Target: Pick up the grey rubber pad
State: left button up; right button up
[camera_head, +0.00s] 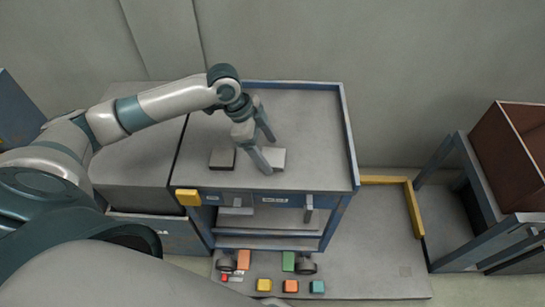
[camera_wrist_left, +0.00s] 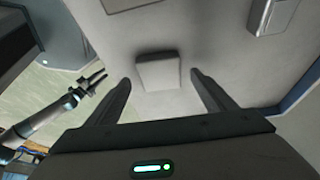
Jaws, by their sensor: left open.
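A flat, matte grey pad (camera_head: 275,159) lies on the grey cart top (camera_head: 315,125). It also shows in the left wrist view (camera_wrist_left: 158,72), just beyond my fingers and centred between them. My left gripper (camera_head: 268,156) is open and pointed down over this pad, with nothing between its fingers. A second, darker-sided block (camera_head: 222,159) lies to its left in the head view. I cannot tell from their looks alone which of the two is rubber. My right gripper (camera_wrist_left: 94,82) is small at the left of the wrist view, away from the pad.
A silver box (camera_wrist_left: 272,16) lies on the top in the wrist view. A raised blue rim (camera_head: 350,140) edges the cart. A yellow block (camera_head: 187,197) sits at its front left corner. A brown bin (camera_head: 510,150) stands at the right. The right of the top is clear.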

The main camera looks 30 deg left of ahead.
pick_arm(q)
jog(key=shift+x, duration=0.95)
jog(key=c, duration=1.2)
